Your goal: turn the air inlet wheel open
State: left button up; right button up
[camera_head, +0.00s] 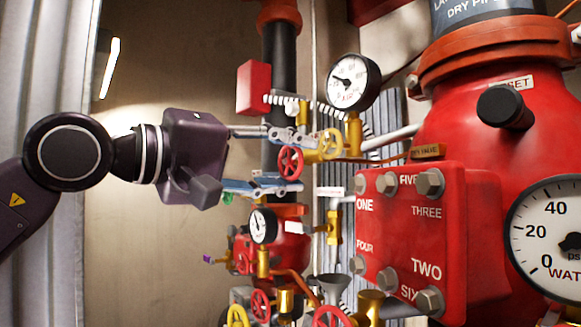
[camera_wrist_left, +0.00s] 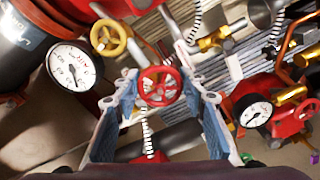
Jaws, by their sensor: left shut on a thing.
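A small red handwheel (camera_head: 291,162) sits on brass pipework below the air gauge. I cannot read a label naming it as the air inlet wheel. My left gripper (camera_head: 296,161) comes in from the left, with one finger above the wheel and one below. In the left wrist view the red wheel (camera_wrist_left: 160,86) lies between the two blue-padded fingertips of the gripper (camera_wrist_left: 159,92), which are shut on its rim. My right gripper is not in view.
A yellow handwheel (camera_head: 331,143) sits close to the right of the red one. The air gauge (camera_head: 354,81) is above. The large red valve body with its bolted cover (camera_head: 412,232) stands at right. More gauges, wheels and pipes crowd below.

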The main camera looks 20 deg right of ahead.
pick_arm(q)
jog(key=n+b, duration=0.2)
jog(key=n, duration=0.1)
jog(key=n+b, duration=0.2)
jog(key=n, duration=0.3)
jog(key=n+b, duration=0.1)
jog(key=n, duration=0.3)
jog(key=n+b, duration=0.2)
jog(key=n, duration=0.3)
jog(key=shift+r, duration=0.1)
jog(key=n+b, duration=0.1)
jog(key=n, duration=0.3)
jog(key=shift+w+n, duration=0.1)
jog(key=shift+n, duration=0.2)
jog(key=n+b, duration=0.1)
jog(key=n, duration=0.3)
jog(key=shift+b, duration=0.4)
jog(key=n+b, duration=0.1)
jog(key=n, duration=0.4)
jog(key=shift+w, duration=0.1)
jog(key=n+b, duration=0.1)
jog(key=n, duration=0.3)
jog(key=shift+o, duration=0.2)
